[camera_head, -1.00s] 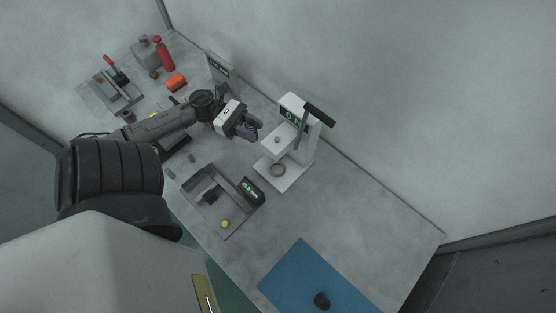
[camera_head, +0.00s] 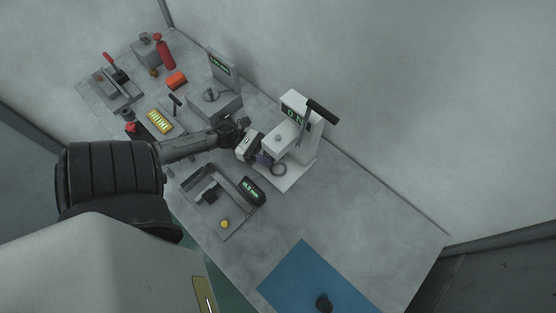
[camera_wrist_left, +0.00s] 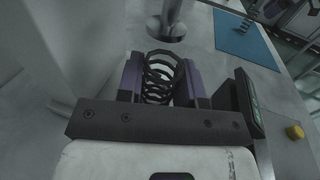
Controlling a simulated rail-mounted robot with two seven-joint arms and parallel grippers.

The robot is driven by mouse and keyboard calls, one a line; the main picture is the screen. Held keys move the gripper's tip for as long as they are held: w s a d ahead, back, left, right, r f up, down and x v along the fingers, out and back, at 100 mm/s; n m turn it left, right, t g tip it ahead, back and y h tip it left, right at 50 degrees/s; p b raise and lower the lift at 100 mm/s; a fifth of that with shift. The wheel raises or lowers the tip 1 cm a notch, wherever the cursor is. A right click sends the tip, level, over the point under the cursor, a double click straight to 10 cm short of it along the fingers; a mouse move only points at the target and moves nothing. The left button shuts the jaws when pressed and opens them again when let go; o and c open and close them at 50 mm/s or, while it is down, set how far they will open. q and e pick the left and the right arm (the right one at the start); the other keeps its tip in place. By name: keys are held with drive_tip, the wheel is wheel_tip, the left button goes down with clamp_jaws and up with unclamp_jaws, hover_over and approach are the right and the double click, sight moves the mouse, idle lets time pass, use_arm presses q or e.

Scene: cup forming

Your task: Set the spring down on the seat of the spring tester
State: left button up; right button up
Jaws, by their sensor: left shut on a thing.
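A dark coil spring (camera_wrist_left: 162,78) stands between the purple fingers of my left gripper (camera_wrist_left: 160,88) in the left wrist view. My left gripper (camera_head: 265,158) is shut on it. In the head view it is beside the white spring tester (camera_head: 306,150), just left of its round seat (camera_head: 279,170). The spring is hard to make out there. The tester has a display and a black lever (camera_head: 322,111). My right gripper is not in view.
A grey tray (camera_head: 226,234) with a yellow knob (camera_head: 225,223) and a display (camera_head: 252,190) lies in front of my left gripper. A blue mat (camera_head: 310,278) with a dark part (camera_head: 324,303) is at the front right. The bench right of the tester is clear.

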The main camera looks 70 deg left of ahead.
use_arm(q)
drive_tip(key=x, duration=0.3)
drive_tip(key=shift+w+d+f, duration=0.1)
drive_tip(key=shift+w+d, duration=0.15)
drive_tip(key=shift+s+a+f, duration=0.1)
drive_tip(key=shift+s+f, duration=0.05)
drive_tip(key=shift+f, duration=0.3)
drive_tip(key=shift+f, duration=0.15)
drive_tip(key=o, duration=0.9)
drive_tip(key=shift+o, duration=0.2)
drive_tip(key=shift+a, duration=0.1)
drive_tip(key=v, duration=0.7)
drive_tip(key=shift+s+a+b, duration=0.1)
drive_tip(key=shift+s+b, duration=0.1)
drive_tip(key=shift+b, duration=0.15)
